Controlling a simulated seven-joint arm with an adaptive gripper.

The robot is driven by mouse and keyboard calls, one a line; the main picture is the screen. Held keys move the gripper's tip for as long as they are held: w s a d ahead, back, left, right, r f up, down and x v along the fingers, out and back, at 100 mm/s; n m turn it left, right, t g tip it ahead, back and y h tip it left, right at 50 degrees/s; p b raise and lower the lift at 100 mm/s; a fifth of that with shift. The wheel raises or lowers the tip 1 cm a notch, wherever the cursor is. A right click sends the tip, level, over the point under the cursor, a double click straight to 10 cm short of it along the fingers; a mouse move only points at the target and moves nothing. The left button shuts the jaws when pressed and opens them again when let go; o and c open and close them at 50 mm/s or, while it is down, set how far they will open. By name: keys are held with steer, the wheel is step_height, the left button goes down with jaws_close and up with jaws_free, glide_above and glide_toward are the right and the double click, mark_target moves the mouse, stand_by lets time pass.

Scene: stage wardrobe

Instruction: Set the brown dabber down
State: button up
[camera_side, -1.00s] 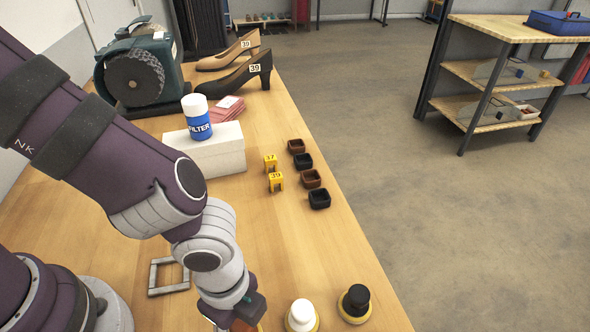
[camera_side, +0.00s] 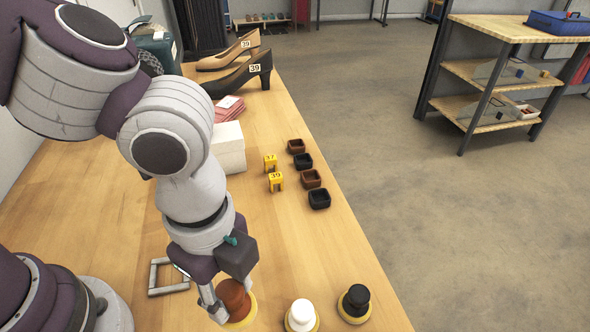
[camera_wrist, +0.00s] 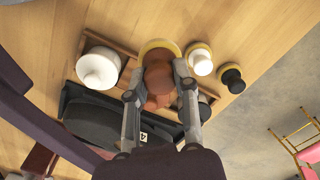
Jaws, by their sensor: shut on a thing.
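The brown dabber (camera_side: 234,297) has a reddish-brown knob and a yellow pad rim. My gripper (camera_side: 226,304) is shut on its knob, with the pad side facing down near the table's front in the side view. The gap between pad and table is too hard to judge there. In the wrist view the brown dabber (camera_wrist: 158,78) sits between both fingers of my gripper (camera_wrist: 157,88), its yellow rim showing beyond the knob. A white dabber (camera_side: 301,316) and a black dabber (camera_side: 355,302) stand upright to its right, apart from it.
A grey square frame (camera_side: 168,276) lies to the left. Small brown and black cups (camera_side: 312,178) and yellow number tags (camera_side: 275,181) stand farther back. In the wrist view a wooden rack (camera_wrist: 122,50) and a white round pot (camera_wrist: 98,68) are close by. The table's right edge is near.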

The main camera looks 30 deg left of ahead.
steer(key=w+a, duration=0.4)
steer(key=w, duration=0.4)
steer(key=f, duration=0.8)
steer(key=shift+w+a+f, duration=0.15)
steer(key=shift+w+f, duration=0.05)
steer(key=shift+f, duration=0.1)
steer(key=shift+f, duration=0.1)
steer(key=o, duration=0.9)
steer(key=shift+o, duration=0.2)
step_height(320, 180, up, 11)
steer(key=s+a+r+n+t, duration=0.2)
steer(key=s+a+r+n, duration=0.1)
steer(key=a+n, duration=0.4)
steer(key=s+a+r+n+t, duration=0.3)
steer(key=a+n, duration=0.4)
steer(key=n, duration=0.4)
steer(key=shift+r+t, duration=0.3)
steer(key=shift+r, duration=0.5)
